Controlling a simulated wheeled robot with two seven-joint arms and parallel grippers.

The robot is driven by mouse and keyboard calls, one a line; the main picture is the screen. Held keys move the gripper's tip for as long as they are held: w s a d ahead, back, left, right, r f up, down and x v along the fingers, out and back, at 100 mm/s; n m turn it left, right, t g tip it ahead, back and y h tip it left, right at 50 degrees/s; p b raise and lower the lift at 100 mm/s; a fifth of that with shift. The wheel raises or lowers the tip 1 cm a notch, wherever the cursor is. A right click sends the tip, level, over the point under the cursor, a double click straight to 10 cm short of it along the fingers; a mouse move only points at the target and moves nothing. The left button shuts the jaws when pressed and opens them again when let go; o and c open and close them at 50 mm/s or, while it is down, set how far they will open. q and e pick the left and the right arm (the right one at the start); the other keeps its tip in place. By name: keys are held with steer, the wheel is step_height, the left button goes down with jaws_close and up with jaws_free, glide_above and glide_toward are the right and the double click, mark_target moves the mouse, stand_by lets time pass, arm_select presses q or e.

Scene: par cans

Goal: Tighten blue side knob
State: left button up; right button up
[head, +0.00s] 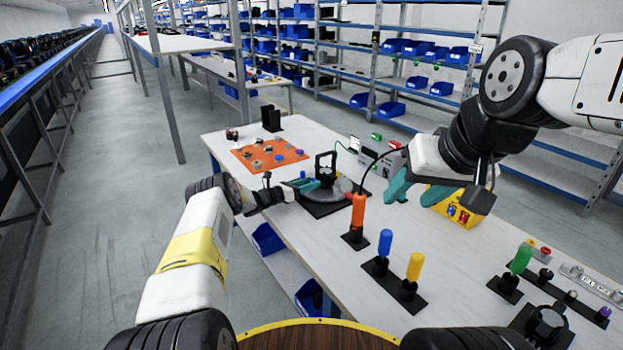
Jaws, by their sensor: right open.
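A round dark fixture with an upright black yoke (325,170) sits on a black mat (322,208) in the middle of the workbench. A small blue spot (303,175) shows at its left side and may be the blue side knob; it is too small to be sure. My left gripper (306,186) has teal fingertips and is right at the fixture's left side, close to that spot. Whether its fingers are open or touch anything is unclear. My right gripper (398,188) is open and empty above the bench, to the right of the fixture.
An orange mat (243,154) with several small parts lies behind left. An orange-handled tool (358,212), a blue-handled tool (384,243) and a yellow-handled tool (415,267) stand in front. A yellow box (458,210) is beyond my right gripper. The front right bench surface has clear patches.

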arm_select(q)
jaws_close()
steer(key=shift+m, duration=3.4)
steer(key=shift+o, duration=0.2)
jaws_free()
